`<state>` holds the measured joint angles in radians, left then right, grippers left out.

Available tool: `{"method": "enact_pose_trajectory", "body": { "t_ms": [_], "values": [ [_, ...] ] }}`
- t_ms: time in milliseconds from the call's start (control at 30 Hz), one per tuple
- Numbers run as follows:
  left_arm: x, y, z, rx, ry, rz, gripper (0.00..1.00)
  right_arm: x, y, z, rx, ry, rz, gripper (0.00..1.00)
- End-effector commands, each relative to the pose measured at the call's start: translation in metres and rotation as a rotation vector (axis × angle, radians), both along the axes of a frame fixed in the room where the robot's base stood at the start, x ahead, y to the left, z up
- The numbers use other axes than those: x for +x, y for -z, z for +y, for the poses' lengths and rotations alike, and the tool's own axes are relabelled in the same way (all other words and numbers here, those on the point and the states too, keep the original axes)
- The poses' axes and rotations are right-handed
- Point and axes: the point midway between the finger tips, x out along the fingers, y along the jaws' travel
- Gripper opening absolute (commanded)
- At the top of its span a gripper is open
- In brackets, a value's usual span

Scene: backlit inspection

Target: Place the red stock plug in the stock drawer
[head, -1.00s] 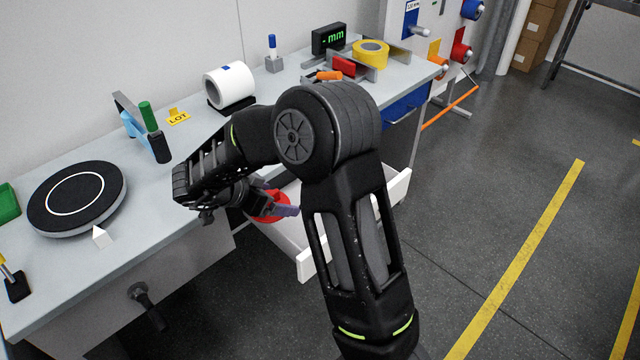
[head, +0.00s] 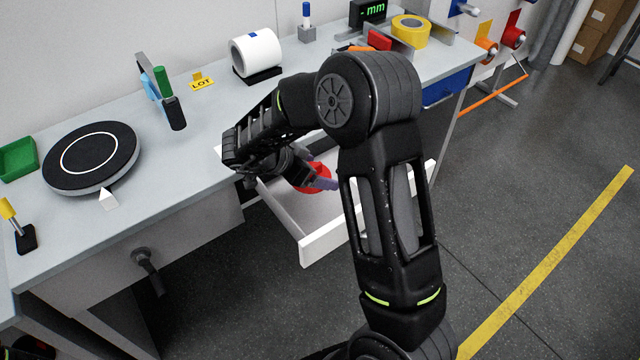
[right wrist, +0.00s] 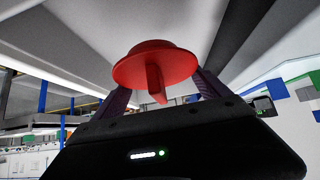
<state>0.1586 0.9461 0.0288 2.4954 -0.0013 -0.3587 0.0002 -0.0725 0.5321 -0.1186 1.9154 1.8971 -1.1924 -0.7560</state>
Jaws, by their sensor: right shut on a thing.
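The red stock plug (head: 309,178) is held by my right gripper (head: 322,183), partly hidden by the purple fingers and black hand. In the right wrist view, the plug (right wrist: 156,66) shows a round flange and a pointed stem between the two purple fingers (right wrist: 160,92). The stock drawer (head: 318,238) is white and stands pulled out from the bench front. In the head view, the plug appears over the drawer's bench side; its height above the drawer floor is unclear. My right forearm hides part of the drawer.
The grey bench (head: 185,185) carries a black turntable (head: 70,160), a LOT sign (head: 202,82), a white roll (head: 258,52) and a yellow ring (head: 411,28). A dark handle (head: 147,260) juts from the bench front. The floor at right (head: 530,190) is clear.

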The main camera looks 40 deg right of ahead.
Motion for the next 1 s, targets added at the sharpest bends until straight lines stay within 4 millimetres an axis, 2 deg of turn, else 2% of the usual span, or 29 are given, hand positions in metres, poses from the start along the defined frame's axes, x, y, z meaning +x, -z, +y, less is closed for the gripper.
{"method": "enact_pose_trajectory", "body": {
  "t_ms": [33, 167, 500, 800, 1000],
  "values": [
    [0.0, 0.003, 0.0, 0.0, 0.0, 0.0, 1.0, 0.0, 0.012, 0.0, 0.0, -0.001, 0.003, 0.47],
    [0.0, 0.005, 0.0, 0.0, 0.0, 0.0, 1.0, 0.0, 0.028, 0.0, 0.0, -0.001, 0.001, 0.47],
    [0.0, 0.005, 0.0, 0.0, 0.001, 0.0, 1.0, 0.0, 0.032, 0.0, 0.0, -0.001, -0.001, 0.47],
    [0.0, 0.01, 0.0, 0.0, 0.001, 0.0, 1.0, 0.0, 0.067, 0.0, -0.001, -0.001, 0.002, 0.47],
    [0.0, 0.01, 0.0, 0.0, 0.001, 0.0, 1.0, 0.0, 0.068, 0.0, 0.0, 0.0, -0.001, 0.47]
  ]
}}
